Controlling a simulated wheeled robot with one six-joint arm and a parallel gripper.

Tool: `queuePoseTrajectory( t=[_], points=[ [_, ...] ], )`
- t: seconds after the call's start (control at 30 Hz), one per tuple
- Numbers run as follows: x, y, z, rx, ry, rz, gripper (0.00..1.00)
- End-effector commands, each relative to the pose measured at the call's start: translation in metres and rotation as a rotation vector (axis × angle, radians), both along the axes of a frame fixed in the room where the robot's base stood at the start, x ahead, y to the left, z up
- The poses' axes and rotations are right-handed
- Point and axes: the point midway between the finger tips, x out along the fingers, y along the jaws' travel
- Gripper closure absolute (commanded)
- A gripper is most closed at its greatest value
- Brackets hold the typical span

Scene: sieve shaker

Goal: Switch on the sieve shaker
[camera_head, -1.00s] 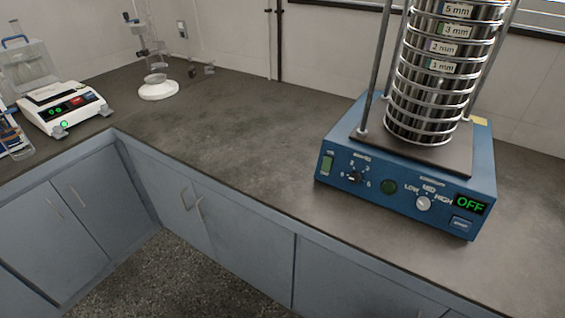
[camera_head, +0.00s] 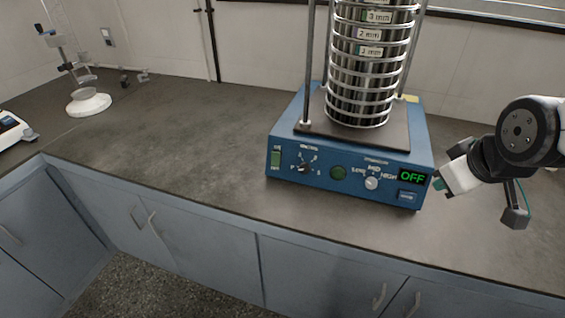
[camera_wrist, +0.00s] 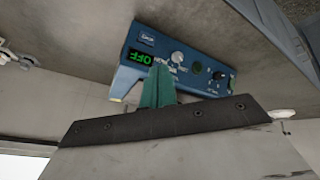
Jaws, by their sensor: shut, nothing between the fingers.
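The sieve shaker has a blue base (camera_head: 325,190) on the bench, with a stack of steel sieves (camera_head: 360,85) upright on it. In the wrist view, the green fingertips (camera_wrist: 158,88) point toward the panel, which appears upside down (camera_wrist: 180,60).
The dark bench top (camera_head: 190,140) is clear left of the shaker. A white-based stand (camera_head: 88,104) stands at the back left. Part of a white device (camera_head: 14,130) shows at the left edge. Blue-grey cabinets (camera_head: 200,235) lie below the bench edge.

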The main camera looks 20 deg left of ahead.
Motion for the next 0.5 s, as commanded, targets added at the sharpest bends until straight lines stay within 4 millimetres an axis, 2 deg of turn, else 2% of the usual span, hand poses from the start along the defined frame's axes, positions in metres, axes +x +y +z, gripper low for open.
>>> queuePoseTrajectory(
  t=[0.03,0.1,0.23,0.37,0.5],
  points=[
    [0.019,0.022,-0.014,-0.021,-0.056,0.095,1.0],
    [0.044,0.051,-0.028,-0.049,-0.161,0.219,1.0],
    [0.077,0.107,-0.055,-0.112,-0.363,0.425,1.0],
    [0.092,0.163,-0.082,-0.187,-0.577,0.615,1.0],
    [0.087,0.219,-0.11,-0.279,-0.82,0.787,1.0]
  ],
)
